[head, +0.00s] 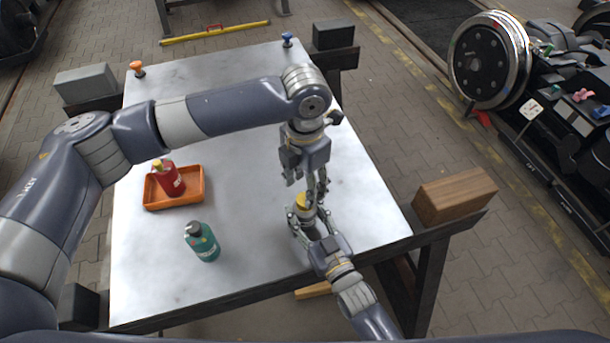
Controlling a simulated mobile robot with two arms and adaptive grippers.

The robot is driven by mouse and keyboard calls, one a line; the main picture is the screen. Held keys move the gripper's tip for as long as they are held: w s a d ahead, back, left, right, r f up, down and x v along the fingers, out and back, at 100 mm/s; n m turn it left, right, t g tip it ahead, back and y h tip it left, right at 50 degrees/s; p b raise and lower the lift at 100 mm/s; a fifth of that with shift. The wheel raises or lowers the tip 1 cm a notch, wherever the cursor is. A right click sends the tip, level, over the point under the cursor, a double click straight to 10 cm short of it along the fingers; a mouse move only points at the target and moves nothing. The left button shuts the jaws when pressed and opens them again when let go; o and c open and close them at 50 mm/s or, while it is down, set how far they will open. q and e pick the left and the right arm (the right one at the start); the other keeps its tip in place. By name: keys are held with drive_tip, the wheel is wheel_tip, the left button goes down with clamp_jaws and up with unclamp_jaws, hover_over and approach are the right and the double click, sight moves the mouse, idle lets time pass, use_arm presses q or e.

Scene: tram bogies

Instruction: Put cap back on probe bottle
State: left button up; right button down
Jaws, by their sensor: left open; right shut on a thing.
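A small bottle with a yellow top (302,201) stands near the right front of the grey table, largely hidden by the jaws around it. I cannot tell whether the yellow top is a seated cap. My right gripper (302,214) comes in from the front edge and is shut on this bottle. My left gripper (308,190) points down from above, open, with its fingers close over and beside the yellow top. I cannot tell whether they touch it.
A red bottle (169,180) with a yellow tip is in an orange tray (158,205) at left. A teal bottle (203,243) with a grey cap stands in front. Orange (137,68) and blue (287,40) knobs are at the far edge. The table's middle (235,170) is clear.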

use_arm(q)
drive_tip(key=n, duration=0.5)
drive_tip(key=shift+r, duration=0.25)
drive_tip(key=n, duration=0.5)
drive_tip(key=shift+r, duration=0.2)
drive_tip(key=n, duration=0.5)
drive_tip(key=shift+r, duration=0.2)
drive_tip(key=n, duration=0.3)
drive_tip(key=shift+r+n, duration=0.1)
drive_tip(key=shift+n, duration=0.2)
drive_tip(key=n, duration=0.3)
drive_tip(key=shift+r+n, duration=0.15)
drive_tip(key=shift+n, duration=0.15)
drive_tip(key=n, duration=0.5)
drive_tip(key=shift+r, duration=0.2)
drive_tip(key=n, duration=0.5)
drive_tip(key=shift+r, duration=0.2)
drive_tip(key=n, duration=0.4)
drive_tip(key=shift+r, duration=0.15)
